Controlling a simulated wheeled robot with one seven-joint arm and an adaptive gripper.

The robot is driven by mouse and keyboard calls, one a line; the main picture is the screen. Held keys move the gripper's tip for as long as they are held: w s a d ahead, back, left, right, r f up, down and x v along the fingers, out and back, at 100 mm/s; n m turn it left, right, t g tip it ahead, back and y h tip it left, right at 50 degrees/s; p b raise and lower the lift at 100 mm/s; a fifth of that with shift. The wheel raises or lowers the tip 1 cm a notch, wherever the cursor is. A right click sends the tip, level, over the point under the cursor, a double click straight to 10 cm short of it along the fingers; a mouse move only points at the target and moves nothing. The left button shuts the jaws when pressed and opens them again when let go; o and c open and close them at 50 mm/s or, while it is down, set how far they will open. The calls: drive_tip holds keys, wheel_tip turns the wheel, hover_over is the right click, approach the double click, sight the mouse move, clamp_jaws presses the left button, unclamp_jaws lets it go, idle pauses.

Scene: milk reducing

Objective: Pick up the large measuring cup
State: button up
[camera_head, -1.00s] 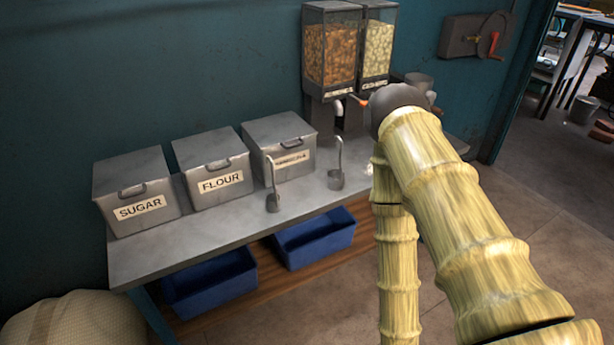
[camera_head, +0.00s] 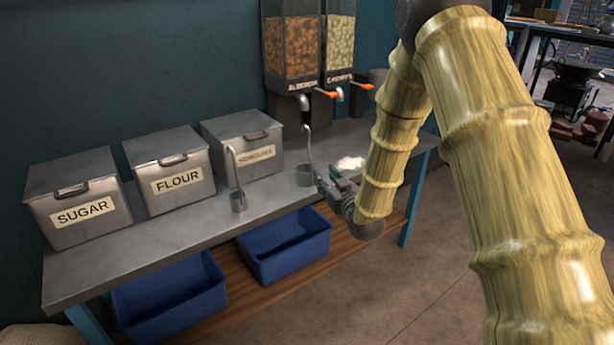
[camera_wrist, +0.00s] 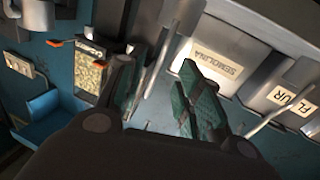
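Two grey metal measuring cups with tall hooked handles stand upright on the metal table. The right cup (camera_head: 305,176) looks slightly larger in the head view; the left cup (camera_head: 238,202) is in front of the bins. My gripper (camera_head: 326,184) is low over the table, just right of the right cup. In the wrist view my gripper (camera_wrist: 157,78) has its two green-padded fingers apart. A thin grey rod, likely a cup handle (camera_wrist: 152,78), shows in the gap between them; whether it is truly between the fingers I cannot tell.
Sugar (camera_head: 80,206), flour (camera_head: 170,170) and semolina (camera_head: 243,143) bins stand along the wall side of the table (camera_head: 150,240). Nut dispensers (camera_head: 308,45) are behind. Blue crates (camera_head: 285,245) sit below.

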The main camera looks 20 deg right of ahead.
sight(311, 164)
drive_tip(key=shift+w+a+f, duration=0.1)
drive_tip(key=shift+w+a, duration=0.2)
drive_tip(key=shift+w, duration=1.45)
drive_tip(key=shift+w+a, duration=0.35)
drive_tip(key=shift+w, duration=1.4)
drive_tip(key=shift+w+a+f, duration=0.1)
drive_tip(key=shift+w+a, duration=0.2)
drive_tip(key=shift+w, duration=1.45)
drive_tip(key=shift+r, duration=0.1)
clamp_jaws()
